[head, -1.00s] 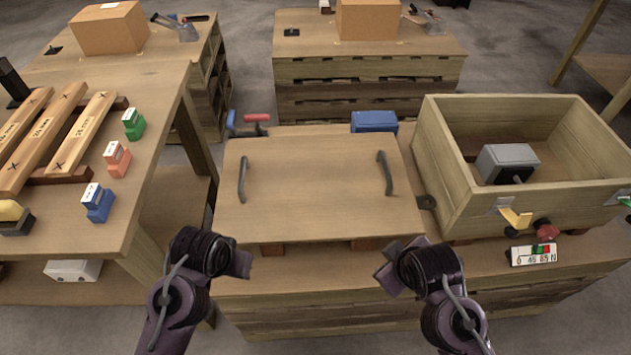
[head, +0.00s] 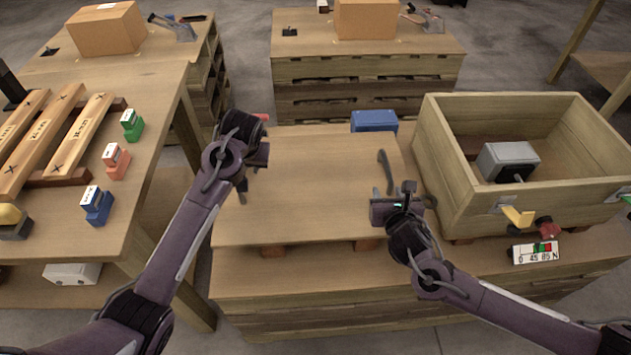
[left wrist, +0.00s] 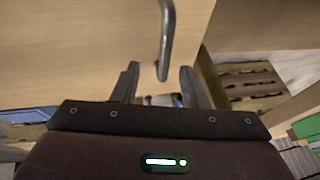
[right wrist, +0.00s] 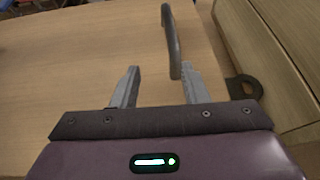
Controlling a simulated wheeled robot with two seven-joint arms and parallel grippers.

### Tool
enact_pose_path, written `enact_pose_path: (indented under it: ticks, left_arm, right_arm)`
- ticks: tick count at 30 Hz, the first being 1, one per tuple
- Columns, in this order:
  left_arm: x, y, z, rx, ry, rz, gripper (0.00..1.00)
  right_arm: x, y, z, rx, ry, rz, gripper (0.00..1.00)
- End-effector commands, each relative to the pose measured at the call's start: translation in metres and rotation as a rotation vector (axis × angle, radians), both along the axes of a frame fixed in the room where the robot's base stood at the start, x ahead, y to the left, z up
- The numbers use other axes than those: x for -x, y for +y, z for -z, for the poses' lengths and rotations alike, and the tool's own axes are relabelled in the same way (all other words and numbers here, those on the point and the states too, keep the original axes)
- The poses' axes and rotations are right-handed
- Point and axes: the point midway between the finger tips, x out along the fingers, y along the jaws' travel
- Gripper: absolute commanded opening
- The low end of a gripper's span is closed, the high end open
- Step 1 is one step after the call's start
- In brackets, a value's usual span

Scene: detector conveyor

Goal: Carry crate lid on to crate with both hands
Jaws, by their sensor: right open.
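The crate lid (head: 300,200) is a flat wooden board lying on low supports on a pallet-like bench, left of the crate. The open wooden crate (head: 438,160) holds a grey box-shaped device (head: 509,161). My right gripper (head: 392,189) is open at the lid's right handle (head: 385,163); in the right wrist view the dark handle (right wrist: 171,40) reaches between the fingertips, nearer the right finger. My left gripper (head: 262,165) hides the left handle in the head view. In the left wrist view its fingers stand apart, with the left handle (left wrist: 166,40) ahead, its end between them.
A blue box (head: 374,121) stands behind the lid. A side table (head: 150,160) with wooden bars and coloured blocks is on the left. A yellow latch (head: 517,216) and a counter plate (head: 535,252) are at the crate's front. A dark ring (right wrist: 243,88) lies beside the crate.

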Motion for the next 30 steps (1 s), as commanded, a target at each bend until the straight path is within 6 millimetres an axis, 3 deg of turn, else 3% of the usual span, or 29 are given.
enact_pose_path:
  ticks: [5,16,30]
  left_arm:
    - [-0.015,0.005,-0.008,-0.014,-0.008,-0.024,0.4]
    - [-0.016,0.006,-0.005,-0.014,-0.007,-0.024,0.4]
    - [-0.038,0.02,0.052,-0.014,-0.007,-0.024,0.4]
  right_arm:
    - [-0.012,-0.018,-0.003,0.163,-0.055,-0.061,0.4]
    - [-0.016,-0.017,-0.001,0.169,-0.055,-0.063,0.4]
    - [-0.075,-0.015,0.022,0.167,-0.056,-0.062,0.4]
